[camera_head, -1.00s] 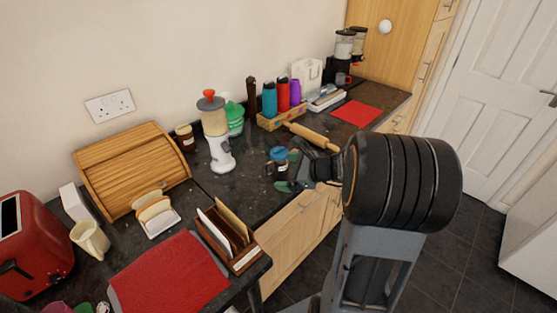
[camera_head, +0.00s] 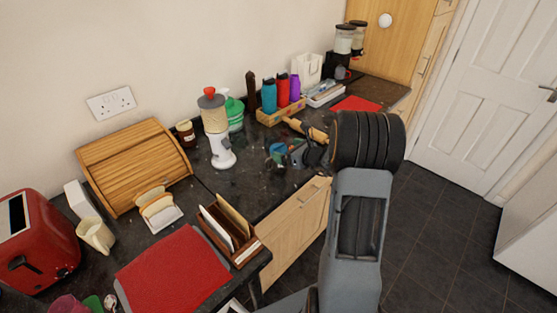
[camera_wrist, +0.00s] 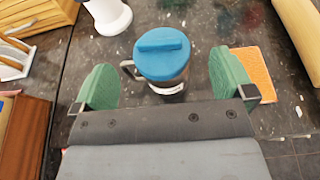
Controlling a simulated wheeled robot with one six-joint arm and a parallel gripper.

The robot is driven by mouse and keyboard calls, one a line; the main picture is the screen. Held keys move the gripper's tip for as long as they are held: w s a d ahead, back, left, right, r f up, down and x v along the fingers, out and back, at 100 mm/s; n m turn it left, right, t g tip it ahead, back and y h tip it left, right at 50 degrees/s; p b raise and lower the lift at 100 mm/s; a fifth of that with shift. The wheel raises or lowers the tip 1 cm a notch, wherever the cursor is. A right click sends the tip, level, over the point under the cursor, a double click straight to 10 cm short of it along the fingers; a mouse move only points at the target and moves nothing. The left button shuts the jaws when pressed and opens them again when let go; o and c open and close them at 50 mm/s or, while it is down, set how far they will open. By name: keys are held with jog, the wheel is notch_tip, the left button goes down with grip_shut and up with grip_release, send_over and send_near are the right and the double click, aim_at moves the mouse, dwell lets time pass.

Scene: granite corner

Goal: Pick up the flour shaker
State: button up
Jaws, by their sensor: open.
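The flour shaker (camera_wrist: 163,58) appears to be a metal cup with a blue lid and a side handle, standing upright on the dark counter. In the head view it is small, with its blue top (camera_head: 279,149) showing near the counter's front edge. My gripper (camera_wrist: 166,84) is open, with green finger pads at the left and right of the shaker in the wrist view. The shaker is between the pads but slightly ahead of the palm. The left pad is close to the handle; I cannot tell if they touch. The gripper (camera_head: 288,158) is partly hidden by my wrist in the head view.
A white-based blender-like appliance (camera_head: 221,150) stands to the left. A rolling pin (camera_head: 307,130) lies behind, near a crate (camera_head: 281,114) of bottles. An orange flat piece (camera_wrist: 256,72) lies beside the right pad. A letter rack (camera_head: 229,231) stands nearer.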

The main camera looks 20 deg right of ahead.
aim_at(280, 148)
jog(key=shift+p+x, duration=0.8)
jog(key=shift+x, duration=1.7)
jog(key=shift+f, duration=0.1)
jog(key=c, duration=1.4)
jog(key=shift+o, duration=0.2)
